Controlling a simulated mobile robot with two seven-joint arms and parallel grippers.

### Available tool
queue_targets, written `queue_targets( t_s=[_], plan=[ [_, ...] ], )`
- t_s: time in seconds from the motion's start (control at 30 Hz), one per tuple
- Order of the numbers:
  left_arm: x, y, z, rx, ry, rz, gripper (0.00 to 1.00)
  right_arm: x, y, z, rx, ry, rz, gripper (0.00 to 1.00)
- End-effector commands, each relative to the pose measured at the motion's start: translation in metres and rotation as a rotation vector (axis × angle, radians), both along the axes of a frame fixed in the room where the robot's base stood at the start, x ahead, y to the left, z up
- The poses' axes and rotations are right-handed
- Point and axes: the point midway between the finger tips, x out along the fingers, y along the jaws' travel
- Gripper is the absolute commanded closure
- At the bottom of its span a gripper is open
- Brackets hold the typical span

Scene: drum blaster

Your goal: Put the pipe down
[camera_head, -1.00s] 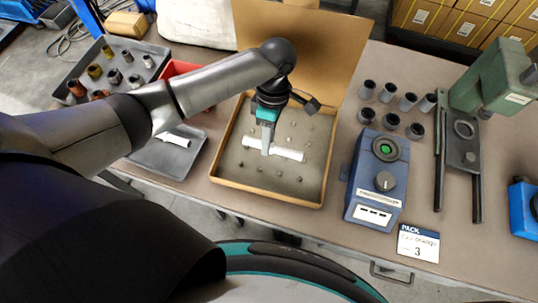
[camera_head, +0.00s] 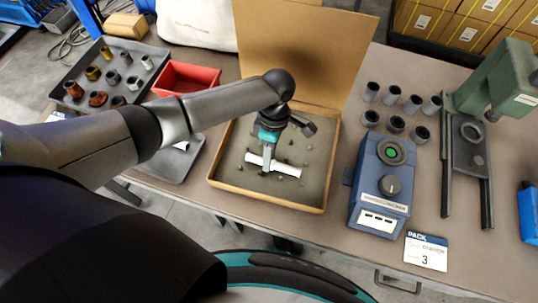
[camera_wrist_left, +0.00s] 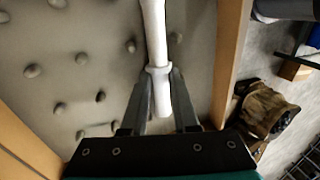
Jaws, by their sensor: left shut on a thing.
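A white pipe (camera_head: 285,168) lies roughly level inside the open cardboard box (camera_head: 265,199), over its grey studded floor. My left gripper (camera_head: 267,166) reaches down into the box from above and is shut on the pipe. In the left wrist view, the fingers stand on both sides of the white pipe (camera_wrist_left: 155,35) near a collar, and its end points back toward the gripper. I cannot tell whether the pipe touches the box floor or studs. My right gripper is not in view.
A grey tray (camera_head: 172,166) with another white piece is left of the box, partly under my arm. A red bin (camera_head: 187,76) stands behind it. A blue device (camera_head: 380,188) with a green button, several grey cylinders and a green press (camera_head: 496,82) are to the right.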

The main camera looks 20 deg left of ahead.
Motion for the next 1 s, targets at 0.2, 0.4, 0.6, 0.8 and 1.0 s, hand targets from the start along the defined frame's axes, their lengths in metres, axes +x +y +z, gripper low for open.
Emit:
queue_targets(
  t_s=[0.2, 0.4, 0.6, 0.8, 1.0],
  plan=[
    [-0.001, 0.0, -0.005, 0.0, 0.0, -0.001, 0.62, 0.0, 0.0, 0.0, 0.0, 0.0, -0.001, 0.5],
    [-0.001, 0.0, -0.004, 0.001, 0.0, 0.0, 0.42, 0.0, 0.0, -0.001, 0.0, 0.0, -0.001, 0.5],
    [0.006, -0.001, 0.029, -0.002, -0.002, 0.001, 0.42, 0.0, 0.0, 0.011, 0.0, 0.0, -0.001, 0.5],
    [0.019, -0.001, 0.075, -0.003, -0.003, 0.0, 0.42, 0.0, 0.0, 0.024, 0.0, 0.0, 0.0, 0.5],
    [0.027, -0.001, 0.107, -0.002, 0.0, 0.0, 0.42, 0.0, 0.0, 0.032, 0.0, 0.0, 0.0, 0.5]
  ],
)
